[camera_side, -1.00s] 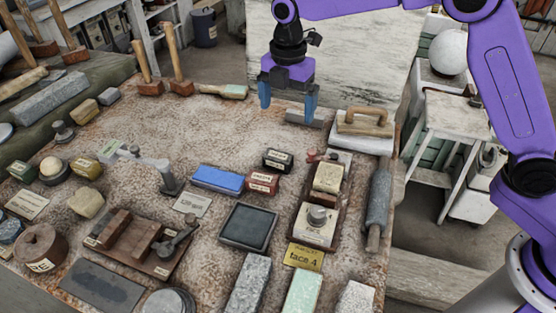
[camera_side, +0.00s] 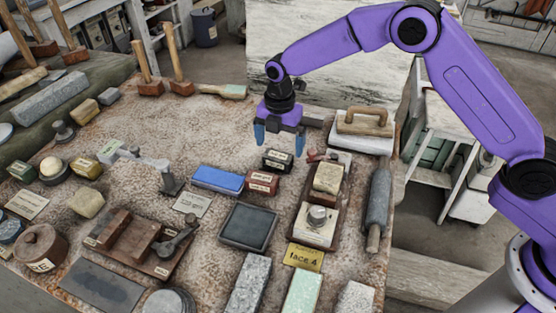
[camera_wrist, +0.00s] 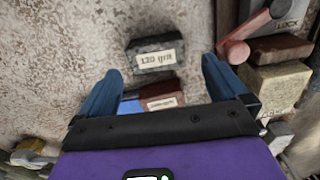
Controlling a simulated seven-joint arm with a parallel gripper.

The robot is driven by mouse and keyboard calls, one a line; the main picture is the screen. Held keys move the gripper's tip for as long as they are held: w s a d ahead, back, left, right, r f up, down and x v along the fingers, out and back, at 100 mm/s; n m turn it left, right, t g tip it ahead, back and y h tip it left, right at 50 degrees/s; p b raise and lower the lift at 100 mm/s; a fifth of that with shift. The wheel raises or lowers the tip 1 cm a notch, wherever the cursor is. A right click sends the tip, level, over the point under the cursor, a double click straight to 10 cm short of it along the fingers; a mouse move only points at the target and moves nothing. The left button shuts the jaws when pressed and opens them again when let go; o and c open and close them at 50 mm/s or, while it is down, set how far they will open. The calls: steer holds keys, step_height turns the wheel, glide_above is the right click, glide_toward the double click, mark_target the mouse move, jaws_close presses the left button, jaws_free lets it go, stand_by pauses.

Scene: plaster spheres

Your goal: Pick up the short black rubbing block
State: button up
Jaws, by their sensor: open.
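The short black rubbing block (camera_side: 277,161) lies on the worktable behind a reddish block. In the wrist view the black block (camera_wrist: 156,54) shows a pale label reading "120 grit" and lies ahead of and between my fingertips. My gripper (camera_side: 279,142) is open and empty, pointing down, with its fingers just above and behind the black block in the side view. Its two blue fingers (camera_wrist: 158,75) also show in the wrist view, spread apart on either side of the block's line.
A reddish block (camera_side: 262,183) and a blue block (camera_side: 217,180) lie close in front. A dark wooden fixture (camera_side: 322,205) with a clamped cream block stands close on the right. A wooden-handled float (camera_side: 365,122) is at the back right.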

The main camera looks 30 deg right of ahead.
mark_target(278, 155)
steer(key=shift+w+a+f, duration=0.1)
steer(key=shift+w+f, duration=0.05)
steer(key=shift+f, duration=1.3)
steer(key=shift+w+f, duration=0.1)
steer(key=shift+f, duration=1.35)
steer(key=c, duration=1.1)
